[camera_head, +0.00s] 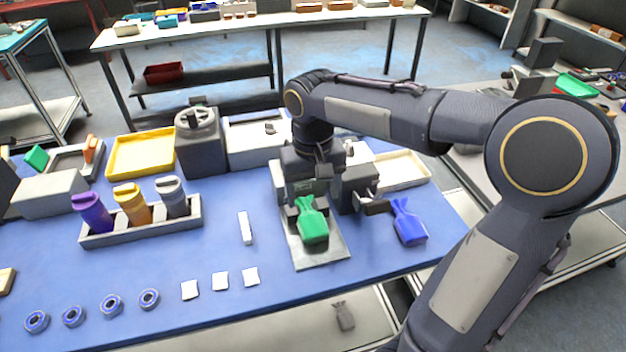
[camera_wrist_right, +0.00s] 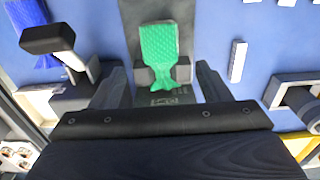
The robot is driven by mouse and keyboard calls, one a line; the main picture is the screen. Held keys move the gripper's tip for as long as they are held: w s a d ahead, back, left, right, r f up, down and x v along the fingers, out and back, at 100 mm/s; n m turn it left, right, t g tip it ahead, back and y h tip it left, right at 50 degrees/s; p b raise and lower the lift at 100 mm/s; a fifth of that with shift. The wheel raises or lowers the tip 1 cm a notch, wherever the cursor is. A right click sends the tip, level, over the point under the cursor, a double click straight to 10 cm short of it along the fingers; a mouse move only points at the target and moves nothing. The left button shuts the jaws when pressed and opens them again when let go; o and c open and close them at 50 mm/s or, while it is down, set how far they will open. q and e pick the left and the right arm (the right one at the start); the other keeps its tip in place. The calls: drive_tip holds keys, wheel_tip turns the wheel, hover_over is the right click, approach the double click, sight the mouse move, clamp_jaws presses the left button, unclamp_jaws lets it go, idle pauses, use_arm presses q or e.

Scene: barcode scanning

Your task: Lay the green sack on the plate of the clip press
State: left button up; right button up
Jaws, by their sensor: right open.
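The green sack (camera_head: 312,222) lies on the grey plate of the clip press (camera_head: 322,255). In the right wrist view the green sack (camera_wrist_right: 160,48) lies with its narrow neck between two dark blocks (camera_wrist_right: 183,72). My right gripper (camera_wrist_right: 163,84) is open, with a finger on each side of the neck end and a gap to the sack. In the head view my right arm and hand cover the back of the press. My left gripper is not in view.
A blue sack (camera_head: 408,222) lies right of the press, and a grey sack (camera_head: 344,315) lies on the lower shelf. A small white bar (camera_head: 245,228) lies to the left. A rack (camera_head: 142,230) holds three bottles. The blue tabletop between them has free room.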

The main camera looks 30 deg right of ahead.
drive_tip(key=s+a+f+t+y, duration=0.1)
drive_tip(key=s+a+t+y, duration=0.1)
drive_tip(key=s, duration=0.6)
drive_tip(key=s+a+f+n+t+y, duration=0.1)
drive_tip(key=s+a+t, duration=0.1)
drive_tip(key=s, duration=0.7)
drive_tip(key=shift+f+t+y, duration=0.25)
drive_tip(key=shift+t+y, duration=0.15)
drive_tip(key=shift+t, duration=0.4)
